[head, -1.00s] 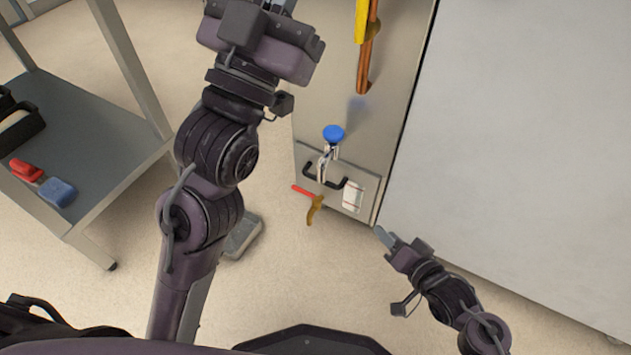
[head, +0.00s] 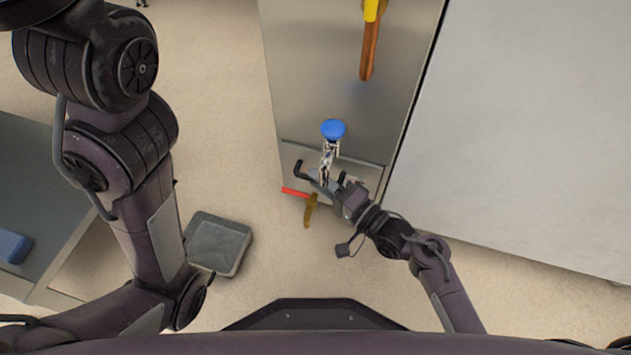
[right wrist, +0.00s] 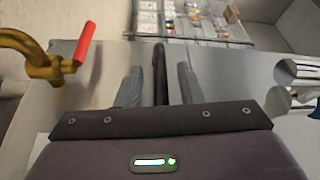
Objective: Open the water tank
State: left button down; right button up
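The water tank front (head: 294,153) is a metal panel low on the cabinet, with a black bar handle (head: 299,169) that also shows in the right wrist view (right wrist: 160,62). My right gripper (head: 320,181) is at this handle and hides part of it. In the right wrist view, the two fingers of my right gripper (right wrist: 159,88) are apart, one on each side of the handle, with gaps visible between. My left arm comes in at the left of the head view; its gripper is out of frame.
A blue knob (head: 333,129) on chrome fittings sits just above the handle. A brass valve (head: 310,213) with a red lever (head: 295,192) is close below left. A grey tray-like object (head: 217,244) lies on the floor. A large pale panel (head: 540,110) stands at right.

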jog(key=shift+w+a, duration=0.4)
jog(key=shift+a, duration=0.05)
grip_shut()
